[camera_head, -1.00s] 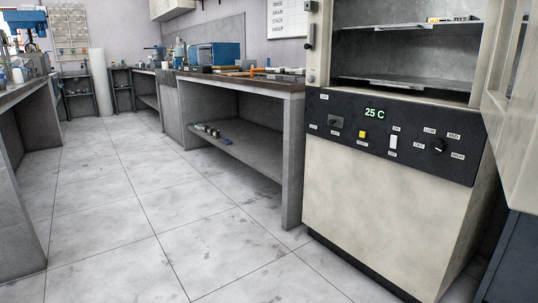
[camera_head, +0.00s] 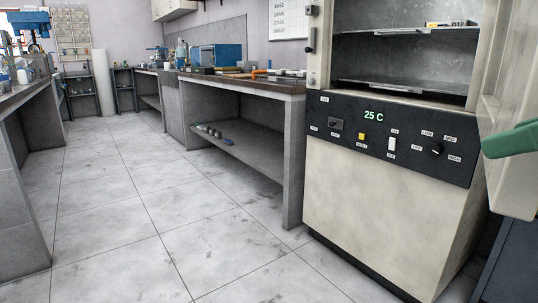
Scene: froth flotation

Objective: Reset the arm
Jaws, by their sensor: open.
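A smooth green part enters from the right edge in front of the oven's open door. I take it to be part of my arm. No fingertips or jaws can be made out on it, and the rest of the arm is outside the picture. The oven (camera_head: 385,195) stands at the right with its door (camera_head: 510,190) swung open to the right. Its display reads 25 C. Two shelves show inside, and a small yellow and dark item (camera_head: 450,24) lies on the upper one.
A grey workbench (camera_head: 293,165) with tools and a blue box (camera_head: 216,56) runs left of the oven. Another bench (camera_head: 22,200) lines the left edge. The tiled floor (camera_head: 150,215) between them is clear.

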